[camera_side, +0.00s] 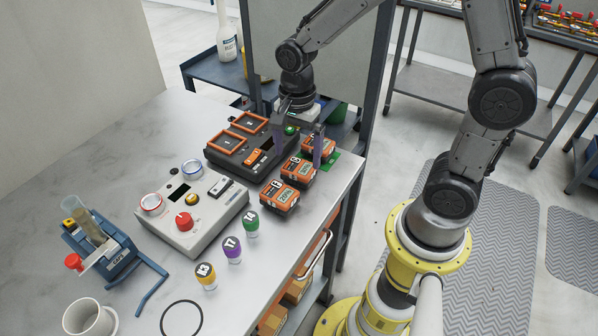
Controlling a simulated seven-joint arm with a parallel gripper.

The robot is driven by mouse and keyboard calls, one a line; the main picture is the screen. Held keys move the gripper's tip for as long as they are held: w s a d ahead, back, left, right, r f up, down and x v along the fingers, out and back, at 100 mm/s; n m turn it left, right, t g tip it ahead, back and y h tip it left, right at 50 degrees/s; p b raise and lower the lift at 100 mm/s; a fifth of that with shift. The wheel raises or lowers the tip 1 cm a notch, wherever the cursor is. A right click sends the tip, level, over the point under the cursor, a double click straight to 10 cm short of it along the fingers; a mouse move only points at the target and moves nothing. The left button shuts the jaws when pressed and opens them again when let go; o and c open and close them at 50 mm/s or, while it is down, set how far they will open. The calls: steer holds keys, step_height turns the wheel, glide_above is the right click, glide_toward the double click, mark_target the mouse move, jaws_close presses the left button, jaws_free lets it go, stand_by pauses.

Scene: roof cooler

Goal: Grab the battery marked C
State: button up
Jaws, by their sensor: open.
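Three orange and black batteries stand in a row near the table's right edge. The nearest battery (279,197) has a white letter on top that looks like C, though it is small. The middle battery (297,172) and the far battery (322,146) also carry white marks, too small to read surely. My gripper (298,148) is open and empty, pointing down over the far end of the row. Its right finger comes down in front of the far battery and hides part of it. I cannot tell whether it touches anything.
A black charger (228,150) with orange-framed slots lies left of the batteries. A grey control box (205,215) with a red knob stands nearer. Several coloured numbered vials (232,250), a blue stand (100,250), a white cup (88,318) and a black ring (181,302) occupy the front.

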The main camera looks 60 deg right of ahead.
mark_target(299, 166)
steer(key=f, duration=0.5)
steer(key=shift+s+d+f, duration=0.15)
steer(key=shift+d+f, duration=0.05)
steer(key=shift+f, duration=0.1)
steer(key=shift+r, duration=0.1)
steer(key=c, duration=1.5)
